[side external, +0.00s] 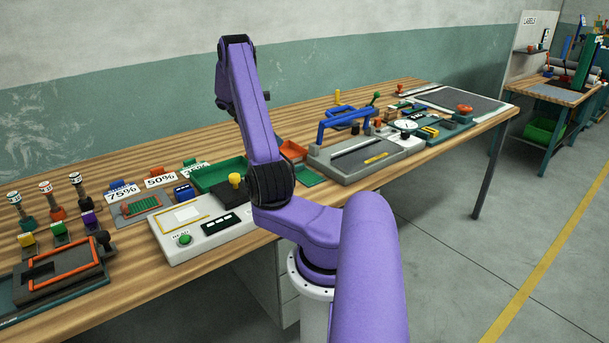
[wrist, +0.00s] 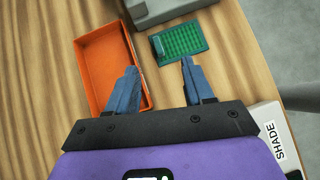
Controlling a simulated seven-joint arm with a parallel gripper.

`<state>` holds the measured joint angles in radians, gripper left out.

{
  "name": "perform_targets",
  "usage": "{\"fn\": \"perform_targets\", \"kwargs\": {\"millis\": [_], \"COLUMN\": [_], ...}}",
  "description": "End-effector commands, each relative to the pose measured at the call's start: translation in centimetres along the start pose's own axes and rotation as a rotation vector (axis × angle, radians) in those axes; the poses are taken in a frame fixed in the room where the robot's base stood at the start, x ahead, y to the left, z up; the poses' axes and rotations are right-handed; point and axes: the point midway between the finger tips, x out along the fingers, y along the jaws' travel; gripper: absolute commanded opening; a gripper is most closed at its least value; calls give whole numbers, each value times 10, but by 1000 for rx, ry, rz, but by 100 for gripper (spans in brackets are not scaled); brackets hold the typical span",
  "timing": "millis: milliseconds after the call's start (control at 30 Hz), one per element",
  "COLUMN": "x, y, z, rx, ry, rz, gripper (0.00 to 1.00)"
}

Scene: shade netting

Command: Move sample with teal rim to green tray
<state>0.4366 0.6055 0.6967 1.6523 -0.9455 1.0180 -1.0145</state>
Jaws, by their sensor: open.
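The sample with teal rim (wrist: 182,42), a green mesh rectangle, lies flat on the wooden bench in the wrist view. It has a small dark tab at its left end. In the side view the sample (side external: 308,177) lies right of my arm. My gripper (wrist: 160,66) is open and empty, its blue fingers pointing towards the sample. The right fingertip appears just below the sample's near edge; the left overlaps the orange tray's right side. Height above the bench is unclear. The green tray (side external: 215,184) shows left of my arm, partly hidden. My gripper is hidden in the side view.
An orange tray (wrist: 88,72) sits left of the sample. A grey device (wrist: 155,10) stands just beyond it. A white box marked SHADE (wrist: 273,130) is at the lower right. Another mesh sample (side external: 141,206) lies farther left on the bench.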

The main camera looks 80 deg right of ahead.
Motion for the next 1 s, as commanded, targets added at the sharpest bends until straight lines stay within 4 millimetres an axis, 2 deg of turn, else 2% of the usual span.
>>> {"fn": "perform_targets", "kwargs": {"millis": [133,267,800,1000], "x": [-13,-6,90,105], "y": [3,3,5,6], "z": [6,5,-4,-6], "rx": [7,4,5,5], "ry": [78,94,92,91], "rz": [16,16,15,17], "gripper": [52,52,52,52]}}
